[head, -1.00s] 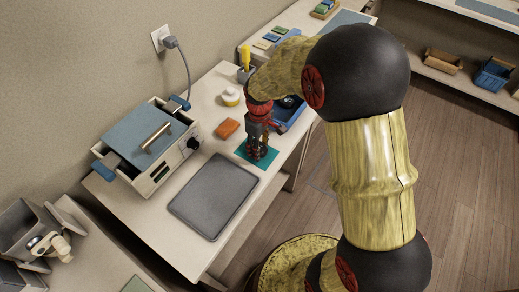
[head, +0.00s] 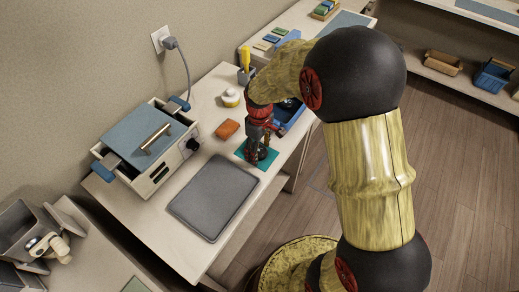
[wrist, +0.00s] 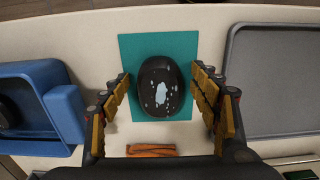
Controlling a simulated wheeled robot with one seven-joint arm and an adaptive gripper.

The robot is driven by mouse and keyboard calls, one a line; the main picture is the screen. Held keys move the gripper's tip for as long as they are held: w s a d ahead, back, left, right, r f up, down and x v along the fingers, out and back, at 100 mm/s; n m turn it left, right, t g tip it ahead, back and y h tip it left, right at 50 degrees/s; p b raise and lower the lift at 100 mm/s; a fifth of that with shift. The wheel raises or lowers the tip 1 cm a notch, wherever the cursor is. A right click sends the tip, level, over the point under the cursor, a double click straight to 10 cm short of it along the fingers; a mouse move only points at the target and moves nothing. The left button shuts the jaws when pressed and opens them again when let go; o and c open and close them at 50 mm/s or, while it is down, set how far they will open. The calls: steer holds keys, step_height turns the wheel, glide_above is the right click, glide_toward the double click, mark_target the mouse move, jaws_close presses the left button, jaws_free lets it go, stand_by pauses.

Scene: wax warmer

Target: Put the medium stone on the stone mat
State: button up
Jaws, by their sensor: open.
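A dark, glossy oval stone (wrist: 160,90) lies on the flat teal mat (wrist: 130,48) in the wrist view, near the mat's middle. The teal mat also shows in the head view (head: 270,163), partly hidden by my gripper. My gripper (head: 257,153) is low over the mat. In the wrist view its two fingers (wrist: 160,80) are spread on either side of the stone, with visible gaps to it. A blue tray (wrist: 65,112) to the left holds another dark stone (wrist: 6,115), cut off by the picture edge.
A grey tray (head: 212,196) lies beside the mat. An orange block (head: 227,129), a white jar (head: 230,97) and a holder with a yellow item (head: 245,65) are behind. The wax warmer (head: 150,145) stands at the left against the wall.

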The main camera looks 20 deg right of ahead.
mark_target(259, 150)
step_height(259, 150, up, 12)
steer(key=p, duration=0.3)
steer(key=s+r+m+t, duration=0.3)
steer(key=s+r, duration=0.6)
steer(key=r, duration=0.3)
steer(key=s+r+m+t, duration=0.2)
steer(key=s+r+m, duration=0.2)
steer(key=s, duration=0.8)
steer(key=shift+a+r+t, duration=0.3)
steer(key=shift+a+r, duration=0.1)
steer(key=shift+r, duration=0.05)
steer(key=shift+f+b, duration=0.45)
steer(key=shift+b, duration=0.05)
